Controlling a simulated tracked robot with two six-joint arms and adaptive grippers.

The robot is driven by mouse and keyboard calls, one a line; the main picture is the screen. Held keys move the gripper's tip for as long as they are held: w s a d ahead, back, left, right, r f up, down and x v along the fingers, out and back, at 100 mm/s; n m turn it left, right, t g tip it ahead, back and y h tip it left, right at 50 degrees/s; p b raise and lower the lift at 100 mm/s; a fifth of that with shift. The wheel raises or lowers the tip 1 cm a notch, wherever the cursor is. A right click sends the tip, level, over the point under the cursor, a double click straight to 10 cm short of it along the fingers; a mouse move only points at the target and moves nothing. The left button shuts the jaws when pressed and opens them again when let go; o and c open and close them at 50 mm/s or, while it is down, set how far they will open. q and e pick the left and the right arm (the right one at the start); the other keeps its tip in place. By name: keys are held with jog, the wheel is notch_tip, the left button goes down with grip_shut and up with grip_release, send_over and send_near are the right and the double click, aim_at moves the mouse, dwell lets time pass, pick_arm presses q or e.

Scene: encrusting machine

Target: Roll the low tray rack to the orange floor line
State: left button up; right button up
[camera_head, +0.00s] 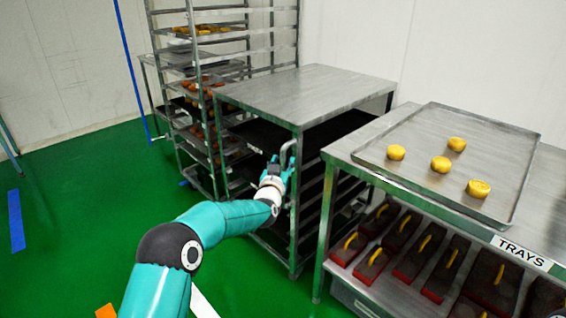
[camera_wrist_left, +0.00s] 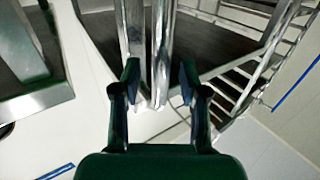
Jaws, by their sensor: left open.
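The low tray rack (camera_head: 308,88) has a flat steel top and dark trays on its shelves. It stands between the tall rack and the tray table. My left gripper (camera_head: 275,172) is at its near corner post, beside a curved handle (camera_head: 286,150). In the left wrist view, the open left gripper (camera_wrist_left: 159,75) has its fingers on either side of upright steel bars (camera_wrist_left: 161,45); contact cannot be told. A piece of orange floor line (camera_head: 105,311) shows at the bottom edge, partly cut off. My right gripper is not in view.
A tall rack (camera_head: 191,75) with filled trays stands behind the low rack. A steel table (camera_head: 347,150) labelled TRAYS is close on the right. Green floor (camera_head: 90,215) is open at left, with a blue strip (camera_head: 16,220) and a white strip (camera_head: 203,304).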

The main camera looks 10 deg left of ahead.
pick_arm(q)
jog(key=shift+w, duration=0.5)
jog(key=shift+c, duration=0.3)
grip_shut()
